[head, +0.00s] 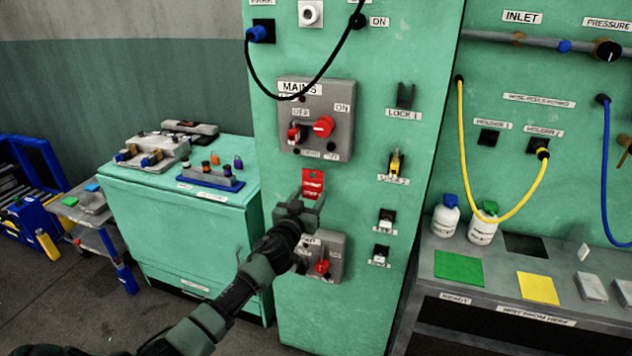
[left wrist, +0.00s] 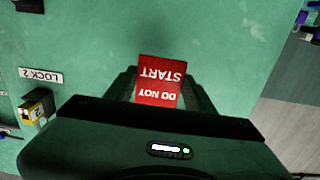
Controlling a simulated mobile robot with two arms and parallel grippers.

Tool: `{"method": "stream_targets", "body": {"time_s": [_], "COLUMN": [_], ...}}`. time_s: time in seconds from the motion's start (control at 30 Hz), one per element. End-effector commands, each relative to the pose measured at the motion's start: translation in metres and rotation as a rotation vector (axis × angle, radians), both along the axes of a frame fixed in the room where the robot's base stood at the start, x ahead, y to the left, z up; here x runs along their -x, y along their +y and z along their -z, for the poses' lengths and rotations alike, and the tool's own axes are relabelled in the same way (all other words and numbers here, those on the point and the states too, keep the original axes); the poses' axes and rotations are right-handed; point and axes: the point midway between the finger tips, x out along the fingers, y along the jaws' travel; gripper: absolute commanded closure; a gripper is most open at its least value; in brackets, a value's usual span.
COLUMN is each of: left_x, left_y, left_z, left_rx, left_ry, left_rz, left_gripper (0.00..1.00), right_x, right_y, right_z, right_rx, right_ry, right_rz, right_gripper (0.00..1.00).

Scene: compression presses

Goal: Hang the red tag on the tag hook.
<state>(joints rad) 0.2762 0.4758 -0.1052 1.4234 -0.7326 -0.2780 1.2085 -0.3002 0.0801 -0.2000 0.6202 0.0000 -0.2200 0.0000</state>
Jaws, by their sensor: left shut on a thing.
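The red tag (head: 313,182) is held upright in front of the green press panel, below the MAINS switch box. In the left wrist view the red tag (left wrist: 160,80) reads "DO NOT START" upside down. My left gripper (head: 300,207) is shut on the tag's lower part. In the left wrist view my left gripper (left wrist: 160,95) has a finger on each side of the tag. I cannot make out the tag hook for certain. My right gripper is not in view.
The MAINS switch box (head: 316,118) with a red knob is above the tag, and a lower switch box (head: 322,258) is partly behind my gripper. A yellow padlock (head: 394,163) hangs at LOCK 2.

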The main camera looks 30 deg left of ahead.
Motion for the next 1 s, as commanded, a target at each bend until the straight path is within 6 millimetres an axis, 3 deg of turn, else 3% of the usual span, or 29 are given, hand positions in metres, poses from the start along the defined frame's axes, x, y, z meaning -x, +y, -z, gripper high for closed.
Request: {"method": "stream_targets", "body": {"time_s": [1.0], "left_x": [0.021], "left_y": [-0.005], "left_z": [-0.001], "left_rx": [0.001], "left_ry": [0.0], "left_rz": [0.0], "left_gripper": [0.69], "right_x": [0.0], "right_y": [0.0], "right_z": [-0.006], "right_rx": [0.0], "right_ry": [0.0], "right_rz": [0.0], "right_gripper": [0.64]}}
